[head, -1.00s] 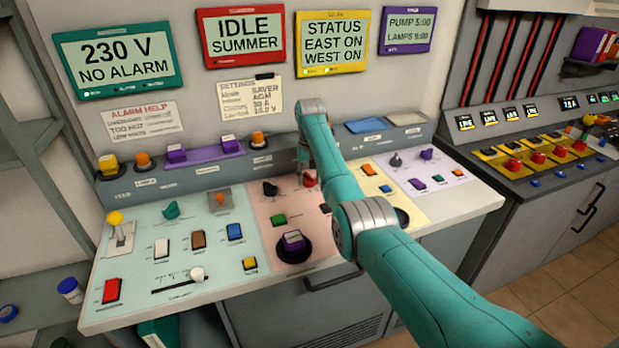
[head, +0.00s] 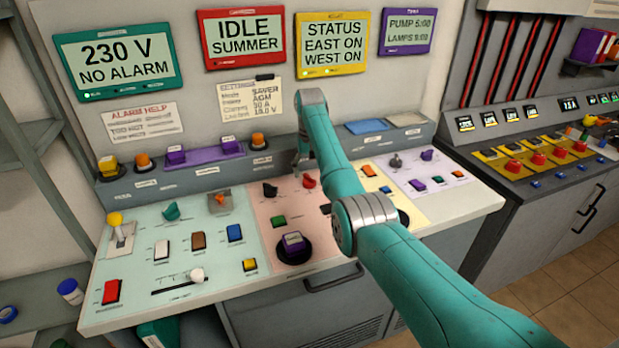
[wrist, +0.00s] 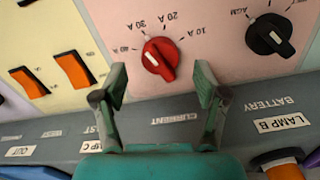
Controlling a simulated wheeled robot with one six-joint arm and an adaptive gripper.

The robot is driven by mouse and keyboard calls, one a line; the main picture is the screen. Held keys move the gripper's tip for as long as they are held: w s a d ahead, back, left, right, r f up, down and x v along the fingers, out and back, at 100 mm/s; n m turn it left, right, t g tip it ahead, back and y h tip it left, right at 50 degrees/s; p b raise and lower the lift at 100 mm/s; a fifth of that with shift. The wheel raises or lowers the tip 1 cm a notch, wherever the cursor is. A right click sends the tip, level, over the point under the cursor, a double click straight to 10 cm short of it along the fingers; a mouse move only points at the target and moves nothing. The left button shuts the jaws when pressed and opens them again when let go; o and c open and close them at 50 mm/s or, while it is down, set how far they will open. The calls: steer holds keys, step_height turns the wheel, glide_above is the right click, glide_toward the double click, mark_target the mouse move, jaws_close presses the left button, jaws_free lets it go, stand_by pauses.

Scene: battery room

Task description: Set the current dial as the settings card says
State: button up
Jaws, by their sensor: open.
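The red current dial (wrist: 160,58) lies ahead of my gripper (wrist: 160,80) in the wrist view, on the pink panel. Labels from 10 A to 40 A arc around it, upside down there. A pale mark shows on its knob; I cannot tell surely which label it points to. My gripper is open and empty, its fingertips apart on either side of the dial's near edge, not visibly touching it. In the head view the dial (head: 309,181) shows just beside my arm, which hides part of the gripper. The settings card (head: 250,100) on the wall seems to read Current 30 A.
A black battery knob (wrist: 270,36) sits to the dial's right in the wrist view. Orange switches (wrist: 72,70) are on its left. A grey ledge (wrist: 180,128) runs under my gripper, with a LAMP B label.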

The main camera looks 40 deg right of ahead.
mark_target(310, 177)
step_height(310, 177, up, 9)
steer(key=shift+f, duration=0.15)
steer(key=shift+s, duration=0.1)
stand_by(0.6)
